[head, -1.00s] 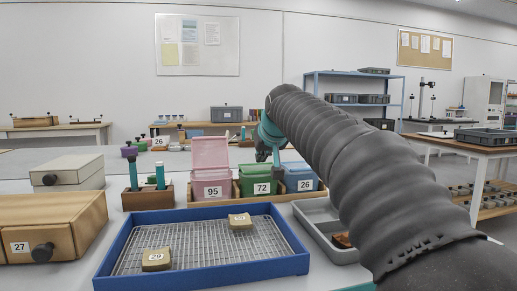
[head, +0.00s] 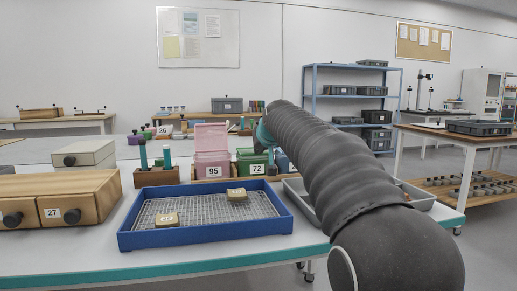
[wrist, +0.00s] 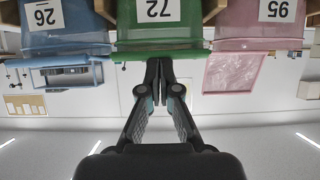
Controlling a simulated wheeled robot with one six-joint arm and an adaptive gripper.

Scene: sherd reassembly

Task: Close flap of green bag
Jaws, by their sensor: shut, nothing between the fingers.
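The green bag (head: 248,158) with tag 72 stands in the row of bags on the table. In the wrist view, which is upside down, the green bag (wrist: 157,36) is in the middle. In the head view my gripper (head: 272,166) is partly hidden by my arm, at the green bag's right side.
The pink bag (head: 211,163), tag 95, has its flap up. A blue tray (head: 205,239) with two sherds is in front; a grey tray (head: 302,200) is at right.

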